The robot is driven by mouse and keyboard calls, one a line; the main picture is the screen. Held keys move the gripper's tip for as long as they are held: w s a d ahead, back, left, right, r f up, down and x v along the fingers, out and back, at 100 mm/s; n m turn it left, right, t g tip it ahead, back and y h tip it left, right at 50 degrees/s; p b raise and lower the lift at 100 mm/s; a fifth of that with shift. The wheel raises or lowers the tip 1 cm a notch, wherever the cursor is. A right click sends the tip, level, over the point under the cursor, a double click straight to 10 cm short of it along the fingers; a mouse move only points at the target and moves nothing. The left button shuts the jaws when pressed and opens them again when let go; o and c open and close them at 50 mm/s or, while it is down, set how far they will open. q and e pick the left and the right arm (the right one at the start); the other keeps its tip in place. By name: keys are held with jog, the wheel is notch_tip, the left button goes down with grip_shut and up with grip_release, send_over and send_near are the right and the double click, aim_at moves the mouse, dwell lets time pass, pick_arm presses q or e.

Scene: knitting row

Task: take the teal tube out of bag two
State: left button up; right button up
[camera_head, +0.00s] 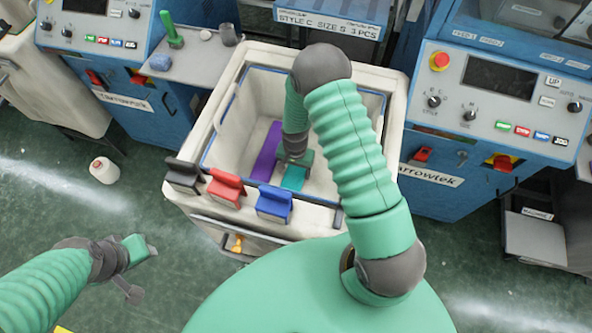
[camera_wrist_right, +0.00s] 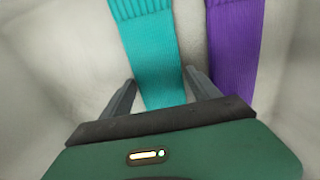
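The teal tube (camera_head: 293,178) is a ribbed knitted piece lying in the cream bin (camera_head: 222,118); I cannot read a bag number on it. It also shows in the right wrist view (camera_wrist_right: 150,45), running between the two dark fingers of my right gripper (camera_wrist_right: 160,77). The fingers are spread apart, one on each side of it, with no visible grip. In the head view my right gripper (camera_head: 296,160) reaches down into the bin and partly covers the tube. My left gripper (camera_head: 138,248) is out over the floor at the lower left; its fingers are unclear.
A purple tube (camera_head: 265,152) lies left of the teal one, close to my right finger in the wrist view. Black (camera_head: 183,174), red (camera_head: 226,186) and blue (camera_head: 274,203) clips sit on the bin's front rim. Blue machines (camera_head: 440,130) flank the bin.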

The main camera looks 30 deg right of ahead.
jog(key=c, duration=0.9)
